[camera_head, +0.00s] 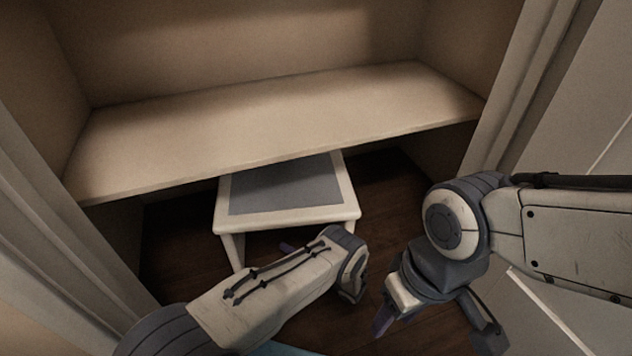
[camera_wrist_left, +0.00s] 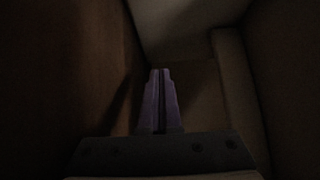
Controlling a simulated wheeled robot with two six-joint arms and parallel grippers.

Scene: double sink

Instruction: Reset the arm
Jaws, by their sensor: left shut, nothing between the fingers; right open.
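My left arm (camera_head: 265,300) comes in from the lower left and reaches toward the small stool. My left gripper (camera_wrist_left: 160,73) is shut and empty, its purple fingers pressed together in the left wrist view. In the head view it is mostly hidden behind its own wrist; a bit of purple shows just below the front edge of the stool. My right gripper (camera_head: 436,325) is open and empty at the lower right, its fingers spread wide and pointing down.
A stool (camera_head: 347,212) with a grey top stands partly under a wide beige shelf (camera_head: 280,120) in an alcove. The shelf is bare. Pale curtains or panels (camera_head: 515,85) flank both sides. Dark wooden floor (camera_head: 385,180) shows around the stool.

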